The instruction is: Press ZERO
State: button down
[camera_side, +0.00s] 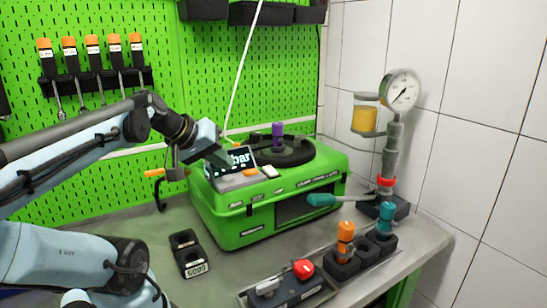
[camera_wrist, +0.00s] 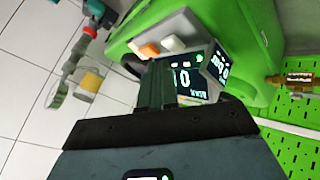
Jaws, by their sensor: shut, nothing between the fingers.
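The green pump case (camera_side: 262,219) stands on the bench, with a tilted dark display (camera_side: 243,157) showing "bar". The display also shows in the wrist view (camera_wrist: 195,82), partly covered by my gripper. In front of it sits a grey button panel with an orange button (camera_side: 250,171) and a white button (camera_side: 270,171). The wrist view also shows the orange button (camera_wrist: 150,49) and the white button (camera_wrist: 172,43). I cannot read which one is ZERO. My gripper (camera_side: 222,160) is shut and empty, beside the display and above the panel's left part. Its fingers (camera_wrist: 157,72) point toward the panel.
A dark round plate with a purple knob (camera_side: 278,130) lies behind the display. A teal-handled lever (camera_side: 322,200) sticks out in front of the case. A gauge stand (camera_side: 402,92) is at right. A black two-hole holder (camera_side: 188,253) and a red-knobbed tray (camera_side: 303,268) stand in front.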

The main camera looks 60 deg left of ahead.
aim_at(224, 177)
jog(key=shift+r, duration=2.5)
